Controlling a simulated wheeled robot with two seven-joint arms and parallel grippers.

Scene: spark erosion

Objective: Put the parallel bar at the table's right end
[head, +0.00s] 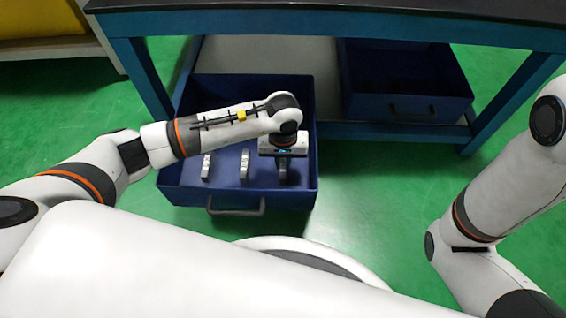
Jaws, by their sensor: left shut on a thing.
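My left gripper (283,169) reaches down into an open blue drawer (238,201) below the table. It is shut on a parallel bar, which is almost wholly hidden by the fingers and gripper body. Two light grey parallel bars, one at the left (206,166) and one in the middle (245,163), lie apart on the drawer floor, left of the gripper. I cannot tell whether the held bar still touches the floor. The table (350,14) has a dark top and blue frame; its top shows only as a strip at the upper edge. My right gripper is out of view.
A second blue drawer or bin (405,105) sits under the table at the right, with dark contents. Blue table legs stand at the left (140,80) and right (512,100). A yellow object (40,20) is at the upper left. The green floor is clear right of the open drawer.

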